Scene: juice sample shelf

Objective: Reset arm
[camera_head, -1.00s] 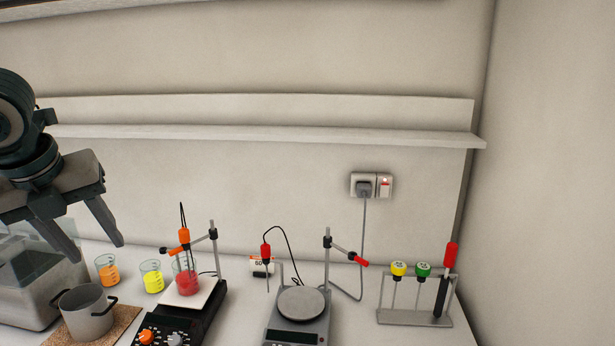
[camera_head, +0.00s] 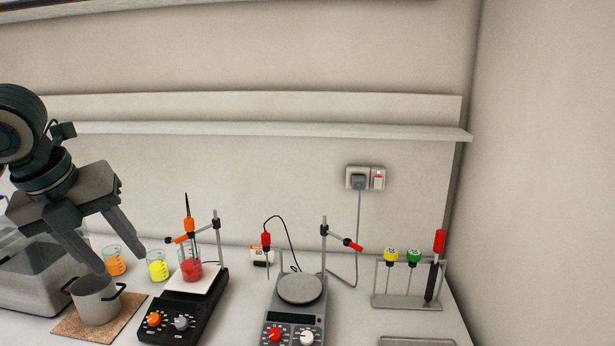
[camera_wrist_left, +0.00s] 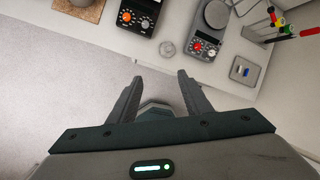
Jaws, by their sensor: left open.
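My left gripper (camera_head: 120,262) hangs in from the left in the head view, fingers apart and pointing down, with nothing between them. It appears in front of the pot and beakers at the left of the bench. In the left wrist view my left gripper (camera_wrist_left: 156,82) shows both fingers spread and empty, over the floor in front of the bench edge. My right gripper is in neither view.
The bench holds a pot (camera_head: 97,300), an orange beaker (camera_head: 115,264), a yellow beaker (camera_head: 157,268), a red beaker (camera_head: 191,270) on a hotplate (camera_head: 190,310), a second plate device (camera_head: 298,300) and a rack (camera_head: 408,300). A bare shelf (camera_head: 300,131) runs along the wall.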

